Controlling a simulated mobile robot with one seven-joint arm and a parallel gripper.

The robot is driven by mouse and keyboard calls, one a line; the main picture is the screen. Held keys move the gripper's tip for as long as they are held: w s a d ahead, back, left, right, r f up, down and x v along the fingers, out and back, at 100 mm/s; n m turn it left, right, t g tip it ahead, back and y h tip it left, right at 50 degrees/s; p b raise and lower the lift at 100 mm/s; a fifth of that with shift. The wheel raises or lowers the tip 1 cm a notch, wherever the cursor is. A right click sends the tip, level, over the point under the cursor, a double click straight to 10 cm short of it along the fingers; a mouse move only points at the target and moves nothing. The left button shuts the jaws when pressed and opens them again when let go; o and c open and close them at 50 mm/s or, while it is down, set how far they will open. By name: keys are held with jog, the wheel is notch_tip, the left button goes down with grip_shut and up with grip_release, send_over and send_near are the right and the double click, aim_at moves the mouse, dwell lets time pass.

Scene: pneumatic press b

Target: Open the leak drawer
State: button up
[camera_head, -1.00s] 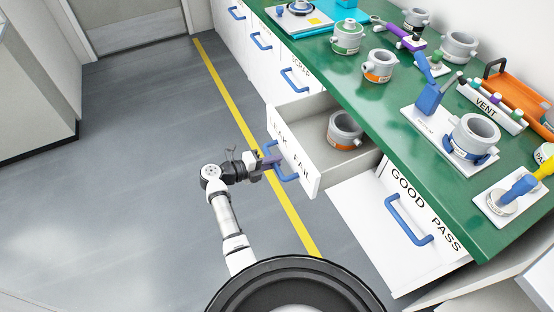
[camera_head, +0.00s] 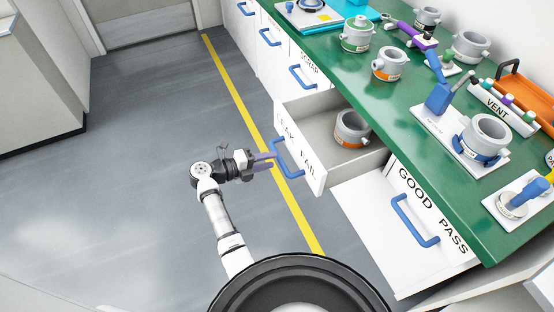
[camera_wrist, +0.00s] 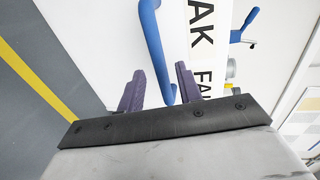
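The leak drawer, lettered "LEAK FAIL" (camera_head: 301,157), is pulled out from under the green bench. A grey ported housing with an orange band (camera_head: 351,129) is inside it. Its blue handle (camera_head: 288,160) is on the front face, and the handle also shows in the wrist view (camera_wrist: 153,45). My gripper (camera_head: 268,161) is open at the handle's left side. In the wrist view its two purple fingers (camera_wrist: 160,88) are apart, with the handle's lower end appearing between them. Neither finger visibly grips it.
The "GOOD PASS" drawer (camera_head: 421,190) sits to the right with its own blue handle. The "SCRAP" drawer (camera_head: 303,70) is farther back. The green bench (camera_head: 390,107) carries housings and fixtures. Grey floor (camera_head: 140,180) is clear on the left.

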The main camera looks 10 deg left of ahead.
jog(key=b+v, duration=0.1)
jog(key=v, duration=0.8)
jog(key=shift+b, duration=0.35)
jog(key=shift+a, duration=0.15)
